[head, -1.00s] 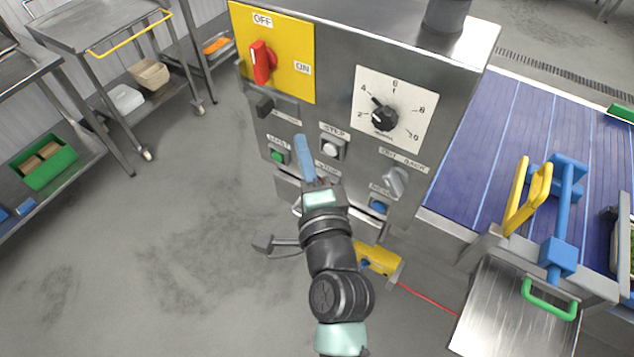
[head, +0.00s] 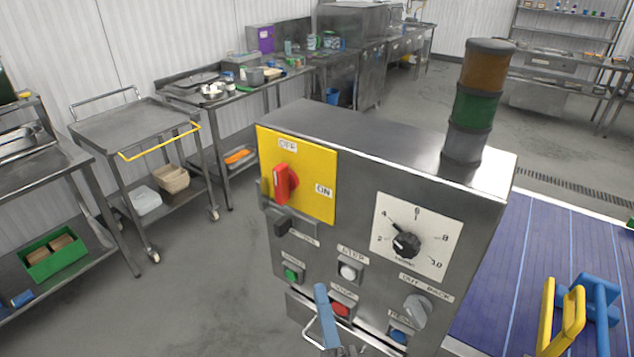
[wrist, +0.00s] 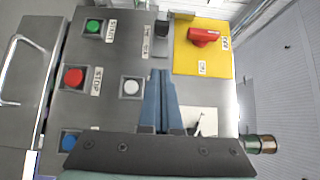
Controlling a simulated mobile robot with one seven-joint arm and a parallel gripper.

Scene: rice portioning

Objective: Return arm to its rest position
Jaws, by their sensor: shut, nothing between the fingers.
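My gripper (head: 322,292) shows at the bottom of the head view, its blue fingers pointing up in front of the control panel's lower part. In the wrist view the blue fingers (wrist: 162,90) are together and hold nothing. The steel control box (head: 345,135) fills the middle of the head view. It carries a red switch (head: 284,183) on a yellow plate, a black dial (head: 405,244), a green button (head: 291,275), a white button (head: 348,271), a red button (head: 340,309) and a blue button (head: 398,336). Most of my arm is below the head view.
A signal tower (head: 478,100) stands on the box. A blue conveyor (head: 520,240) with yellow and blue handles (head: 575,315) lies at right. Steel carts (head: 130,125) stand at left, one holding a green bin (head: 55,258) below. Grey floor (head: 205,300) is clear left of the box.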

